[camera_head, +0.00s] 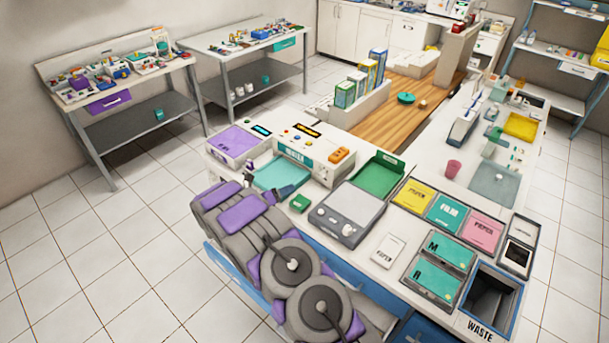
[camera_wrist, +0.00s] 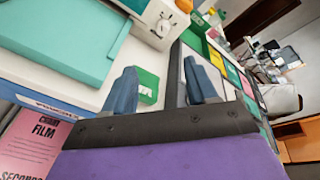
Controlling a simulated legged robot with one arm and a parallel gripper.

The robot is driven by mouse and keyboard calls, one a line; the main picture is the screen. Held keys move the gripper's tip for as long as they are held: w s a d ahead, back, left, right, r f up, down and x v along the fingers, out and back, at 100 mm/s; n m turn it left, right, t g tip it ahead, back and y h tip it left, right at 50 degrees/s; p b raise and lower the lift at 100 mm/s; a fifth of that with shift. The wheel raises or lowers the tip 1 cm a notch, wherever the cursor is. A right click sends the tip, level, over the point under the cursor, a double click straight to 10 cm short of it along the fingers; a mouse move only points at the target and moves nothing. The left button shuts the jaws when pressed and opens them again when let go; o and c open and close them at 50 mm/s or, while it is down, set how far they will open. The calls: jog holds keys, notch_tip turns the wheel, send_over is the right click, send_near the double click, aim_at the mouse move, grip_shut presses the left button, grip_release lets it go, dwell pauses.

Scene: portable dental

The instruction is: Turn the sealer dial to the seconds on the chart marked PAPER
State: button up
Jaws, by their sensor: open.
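The white sealer (camera_head: 300,158) stands at the back of the bench with a teal label on its front. In the wrist view, a small round dial (camera_wrist: 163,25) shows on a white housing at the top; its setting is unreadable. A pink chart (camera_wrist: 38,145) at lower left reads CHART, FILM and SECONDS; its figures are cut off. In the head view, my gripper (camera_head: 288,189) is in front of the sealer, partly hard to make out.
A small green box (camera_wrist: 149,86) shows beyond and between the fingers; it also sits on the bench (camera_head: 299,203). A teal tray (camera_head: 278,173) lies before the sealer. A grey scale-like device (camera_head: 348,212) and coloured pouch bins (camera_head: 413,197) stand to the right.

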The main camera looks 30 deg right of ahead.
aim_at(320, 176)
jog(key=x, duration=0.6)
jog(key=b+x, duration=0.1)
jog(key=x, duration=1.2)
jog(key=shift+s+d, duration=0.1)
jog(key=shift+s, duration=0.3)
jog(key=shift+a, duration=0.35)
jog(key=shift+r, duration=0.1)
jog(key=shift+c, duration=0.6)
jog(key=c, duration=0.9)
